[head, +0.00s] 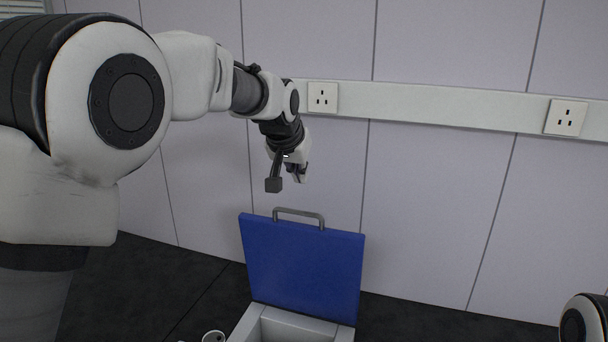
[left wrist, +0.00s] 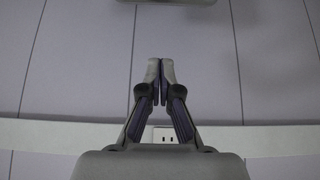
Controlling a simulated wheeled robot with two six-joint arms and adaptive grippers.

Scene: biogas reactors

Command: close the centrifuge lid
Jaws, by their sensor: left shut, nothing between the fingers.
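The centrifuge lid (head: 302,266) is a blue panel standing open and nearly upright, with a grey handle (head: 299,213) on its top edge. The centrifuge body (head: 292,328) is white and only partly in view at the bottom of the head view. My left gripper (head: 300,176) is above the lid and its handle, apart from them. In the left wrist view, its fingertips (left wrist: 161,66) are together and hold nothing. A grey bar at the top edge of that view (left wrist: 168,2) looks like the handle. My right gripper is not in view.
A pale panelled wall (head: 430,210) stands behind, with a white rail (head: 440,108) carrying sockets. A small round white object (head: 213,336) shows left of the centrifuge. The dark surface (head: 190,285) beside the lid looks clear.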

